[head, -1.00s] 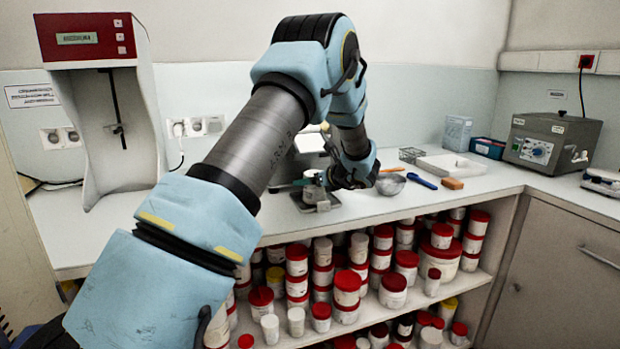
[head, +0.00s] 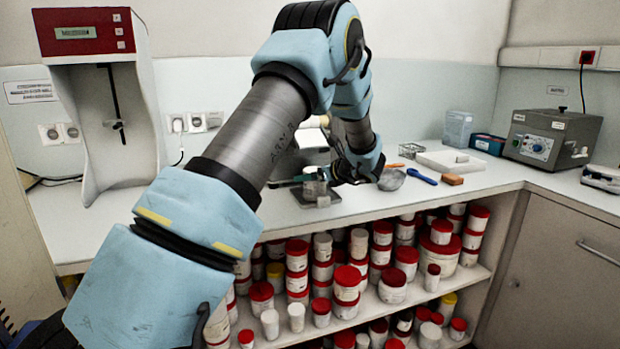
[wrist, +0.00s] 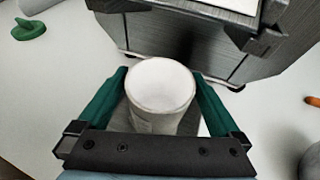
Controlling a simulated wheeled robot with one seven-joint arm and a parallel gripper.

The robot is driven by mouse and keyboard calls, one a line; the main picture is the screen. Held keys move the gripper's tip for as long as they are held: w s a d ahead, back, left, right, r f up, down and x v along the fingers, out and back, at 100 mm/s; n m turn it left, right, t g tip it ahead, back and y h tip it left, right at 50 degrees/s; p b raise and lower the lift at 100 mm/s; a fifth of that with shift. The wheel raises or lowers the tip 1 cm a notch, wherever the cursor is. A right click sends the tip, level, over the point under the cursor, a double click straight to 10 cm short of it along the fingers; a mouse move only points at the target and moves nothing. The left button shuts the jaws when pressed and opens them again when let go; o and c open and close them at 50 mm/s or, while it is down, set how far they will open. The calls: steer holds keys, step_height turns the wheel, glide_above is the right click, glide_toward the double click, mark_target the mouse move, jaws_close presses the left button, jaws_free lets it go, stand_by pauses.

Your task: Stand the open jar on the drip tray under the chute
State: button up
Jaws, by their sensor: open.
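The open white jar (wrist: 160,92) is upright between the green fingers of my gripper (wrist: 160,108) in the wrist view. I see into its pale interior. The fingers are open, one close on each side of the jar; any contact is unclear. In the head view the jar (head: 314,188) appears small, on or just above the grey drip tray (head: 299,198), and my gripper (head: 309,179) is partly hidden by my arm. The grey mill body (wrist: 185,40) is just beyond the jar in the wrist view. The chute cannot be made out.
A metal bowl (head: 391,180), a blue-handled tool (head: 421,176) and an orange-brown block (head: 452,179) lie to the right. A white tray (head: 450,161) is behind them. A red-topped dispenser (head: 90,32) stands at left. The counter between the dispenser and the drip tray is largely clear.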

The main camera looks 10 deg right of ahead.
steer(key=b+v, duration=0.1)
steer(key=v, duration=0.9)
steer(key=shift+b, duration=0.4)
steer(key=shift+s+d+r, duration=0.1)
steer(key=shift+s, duration=0.1)
